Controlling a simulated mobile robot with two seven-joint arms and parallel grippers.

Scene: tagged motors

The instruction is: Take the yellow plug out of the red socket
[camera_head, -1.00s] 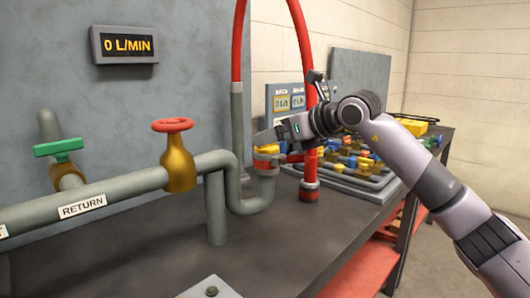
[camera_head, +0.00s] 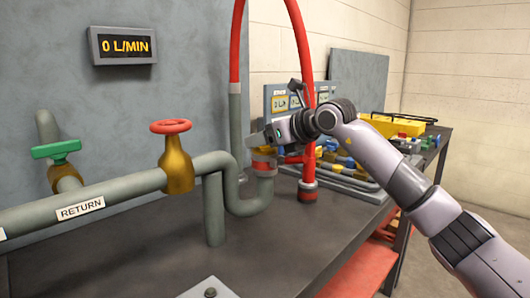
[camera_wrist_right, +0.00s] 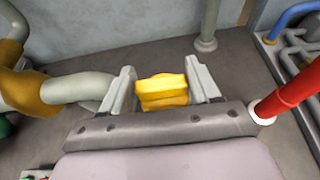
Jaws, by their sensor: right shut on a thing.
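The yellow plug (camera_wrist_right: 162,93) shows between the two fingers of my right gripper (camera_wrist_right: 163,88) in the wrist view. In the head view this gripper (camera_head: 260,140) is right at the top of the red socket (camera_head: 264,163), on the upturned end of the grey U-bend pipe. My right gripper is shut on the plug. The gripper mostly hides the plug in the head view, so I cannot tell whether it is still seated in the socket. The socket is hidden in the wrist view. My left gripper is not in view.
A red hose (camera_head: 299,30) arches down close beside my right gripper to a red fitting (camera_head: 308,186). A brass valve with a red handwheel (camera_head: 171,127) stands to the left. Blue and yellow fittings crowd the bench behind.

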